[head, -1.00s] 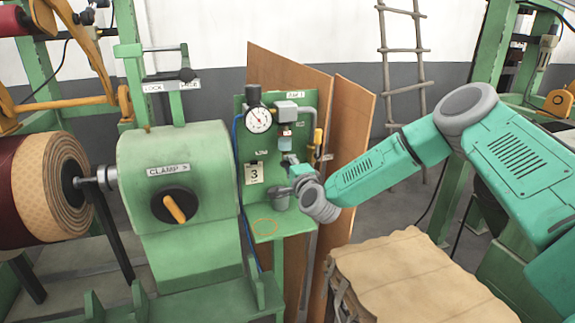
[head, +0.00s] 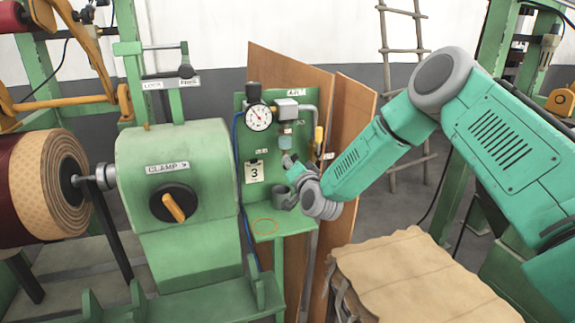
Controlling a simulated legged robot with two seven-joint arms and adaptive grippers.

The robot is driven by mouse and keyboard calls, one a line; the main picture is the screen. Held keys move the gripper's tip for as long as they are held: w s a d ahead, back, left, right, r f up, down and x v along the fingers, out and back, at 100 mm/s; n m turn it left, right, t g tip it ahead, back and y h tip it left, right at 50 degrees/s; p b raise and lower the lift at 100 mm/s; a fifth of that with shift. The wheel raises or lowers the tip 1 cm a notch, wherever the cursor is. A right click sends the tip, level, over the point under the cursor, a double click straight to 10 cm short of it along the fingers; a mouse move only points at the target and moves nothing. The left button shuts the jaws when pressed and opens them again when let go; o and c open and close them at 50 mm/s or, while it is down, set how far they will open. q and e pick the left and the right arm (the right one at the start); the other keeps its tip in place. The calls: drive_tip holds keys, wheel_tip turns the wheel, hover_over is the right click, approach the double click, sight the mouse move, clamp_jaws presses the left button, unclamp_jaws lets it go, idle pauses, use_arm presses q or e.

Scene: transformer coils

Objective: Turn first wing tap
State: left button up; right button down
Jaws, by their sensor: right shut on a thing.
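The green panel (head: 256,180) stands behind the clamp housing and carries a round gauge (head: 258,118) and a small filter unit with a clear bowl (head: 285,141). My right gripper (head: 289,162) reaches in from the right and is shut just below that bowl, on what seems to be the wing tap. The fingers cover the tap, so its angle cannot be seen. A yellow handle (head: 318,138) sits on the panel's right side, apart from the gripper. My left gripper is not in view.
A grey cup (head: 280,197) stands on the panel's small shelf, close under my right gripper. The clamp housing (head: 175,150) with its orange-handled knob is to the left. Brown boards (head: 352,130) lean behind. A cloth-covered stack (head: 420,275) lies below my right arm.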

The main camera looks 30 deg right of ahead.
drive_tip(key=n, duration=0.4)
drive_tip(key=shift+d+f+n, duration=0.1)
drive_tip(key=shift+d+n, duration=0.05)
drive_tip(key=shift+n, duration=0.15)
drive_tip(key=n+b, duration=0.1)
drive_tip(key=n, duration=0.3)
drive_tip(key=shift+n, duration=0.3)
drive_tip(key=c, duration=1.6)
unclamp_jaws()
drive_tip(key=shift+s, duration=0.2)
drive_tip(key=v, duration=1.2)
drive_tip(key=shift+d, duration=0.15)
